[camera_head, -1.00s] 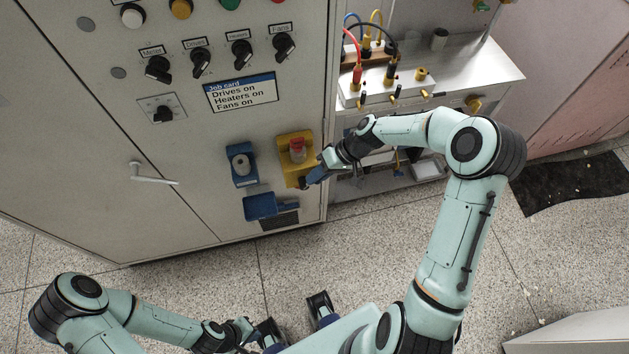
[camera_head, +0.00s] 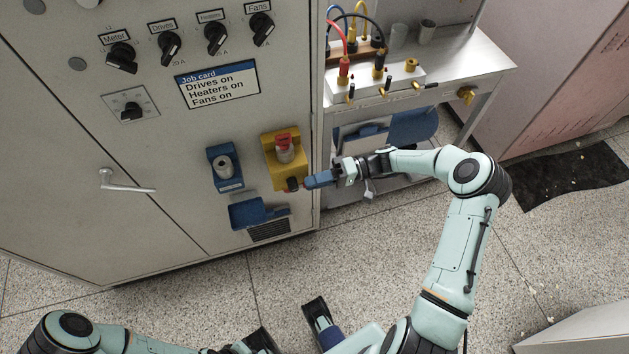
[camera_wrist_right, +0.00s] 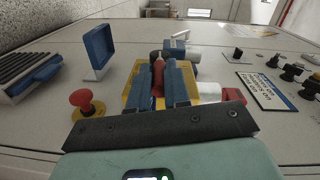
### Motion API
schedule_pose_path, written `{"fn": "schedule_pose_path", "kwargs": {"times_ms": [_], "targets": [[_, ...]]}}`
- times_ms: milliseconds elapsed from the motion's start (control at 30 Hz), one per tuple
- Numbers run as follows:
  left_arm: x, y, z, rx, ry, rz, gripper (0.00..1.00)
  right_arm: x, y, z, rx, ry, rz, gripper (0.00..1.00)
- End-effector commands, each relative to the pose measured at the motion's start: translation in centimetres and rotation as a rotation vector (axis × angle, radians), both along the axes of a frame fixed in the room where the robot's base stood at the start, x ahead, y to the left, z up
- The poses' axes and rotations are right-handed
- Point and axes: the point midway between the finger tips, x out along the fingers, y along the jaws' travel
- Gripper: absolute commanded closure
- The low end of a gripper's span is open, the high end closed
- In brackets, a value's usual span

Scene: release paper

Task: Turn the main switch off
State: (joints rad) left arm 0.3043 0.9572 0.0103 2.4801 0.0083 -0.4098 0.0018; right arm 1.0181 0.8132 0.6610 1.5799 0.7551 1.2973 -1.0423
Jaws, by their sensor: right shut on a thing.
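A yellow switch box (camera_head: 272,158) is mounted low on the grey cabinet's front. It carries a white post with a red top (camera_head: 283,142). My right gripper (camera_head: 305,182) reaches in from the right at the box's lower right corner. In the right wrist view, its blue fingers (camera_wrist_right: 167,85) are shut on a red handle (camera_wrist_right: 158,75) in front of the yellow box. The fingers hide part of the handle and box. No label for the main switch is readable. My left arm shows at the bottom left; its gripper is mostly cut off, so its jaws are unclear.
A blue box with a grey knob (camera_head: 224,165) and a blue tray (camera_head: 257,212) sit beside the yellow box. The right wrist view shows a red mushroom button (camera_wrist_right: 82,99) nearby. Black rotary knobs and a job card (camera_head: 216,84) are above. A metal bench (camera_head: 450,70) stands right.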

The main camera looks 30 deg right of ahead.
Motion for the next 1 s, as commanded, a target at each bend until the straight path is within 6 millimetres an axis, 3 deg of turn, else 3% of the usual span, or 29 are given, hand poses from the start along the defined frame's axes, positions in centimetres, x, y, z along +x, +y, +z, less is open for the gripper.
{"fn": "schedule_pose_path", "kwargs": {"times_ms": [700,733,800,1000], "targets": [[0.19,-0.04,-0.46,0.001,-0.007,0.001,1.00,-0.13,0.14,-0.46,0.071,-0.014,0.006,1.00],[0.19,-0.04,-0.46,0.001,-0.007,0.001,1.00,-0.13,0.15,-0.47,0.071,-0.014,0.006,0.73],[0.19,-0.03,-0.46,0.001,-0.007,0.001,1.00,-0.11,0.14,-0.46,0.070,-0.014,0.005,0.58],[0.19,-0.03,-0.46,0.001,-0.007,0.001,1.00,-0.07,0.10,-0.45,0.069,-0.015,0.004,0.58]]}}
